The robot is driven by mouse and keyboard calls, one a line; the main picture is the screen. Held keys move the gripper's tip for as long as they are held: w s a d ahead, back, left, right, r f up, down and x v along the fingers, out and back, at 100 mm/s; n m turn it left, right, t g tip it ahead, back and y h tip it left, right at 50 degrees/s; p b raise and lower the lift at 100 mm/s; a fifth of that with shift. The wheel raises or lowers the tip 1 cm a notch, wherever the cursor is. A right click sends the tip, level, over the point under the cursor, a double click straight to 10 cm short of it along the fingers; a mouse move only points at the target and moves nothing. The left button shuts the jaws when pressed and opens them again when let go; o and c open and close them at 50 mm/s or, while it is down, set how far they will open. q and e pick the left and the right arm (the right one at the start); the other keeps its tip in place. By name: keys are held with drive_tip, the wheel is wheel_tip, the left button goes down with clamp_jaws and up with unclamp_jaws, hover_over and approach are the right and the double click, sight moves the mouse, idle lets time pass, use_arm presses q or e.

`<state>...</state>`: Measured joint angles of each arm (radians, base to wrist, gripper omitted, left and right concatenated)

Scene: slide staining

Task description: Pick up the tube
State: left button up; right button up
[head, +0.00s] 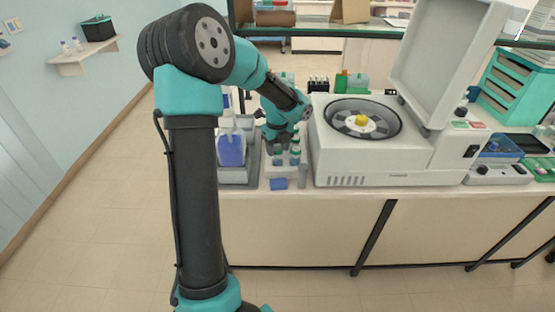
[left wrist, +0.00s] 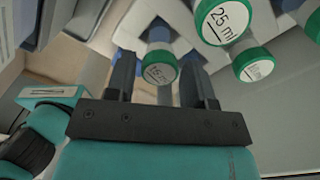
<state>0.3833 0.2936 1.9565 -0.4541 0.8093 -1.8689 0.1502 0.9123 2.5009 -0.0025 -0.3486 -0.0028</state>
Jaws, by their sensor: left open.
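Several tubes with green caps stand in a white rack (head: 282,170) on the bench in the head view. My left gripper (head: 279,143) is over them, pointing down, and hides part of the rack. In the left wrist view, my left gripper (left wrist: 160,82) is open, and one green-capped tube (left wrist: 160,67) shows between its two dark fingers. I cannot tell whether the fingers touch it. Another capped tube, marked 25 ml (left wrist: 222,20), stands beyond the fingers, with a further tube (left wrist: 252,64) to its right. My right gripper is not in view.
A large centrifuge (head: 400,160) with its lid raised stands close to the right of the rack. A grey tray (head: 240,176) with a blue-filled container (head: 231,149) is on the left.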

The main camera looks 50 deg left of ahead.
sight(277, 159)
use_arm(q)
drive_tip(key=shift+f, duration=1.45)
drive_tip(key=shift+c, duration=0.3)
drive_tip(key=c, duration=0.6)
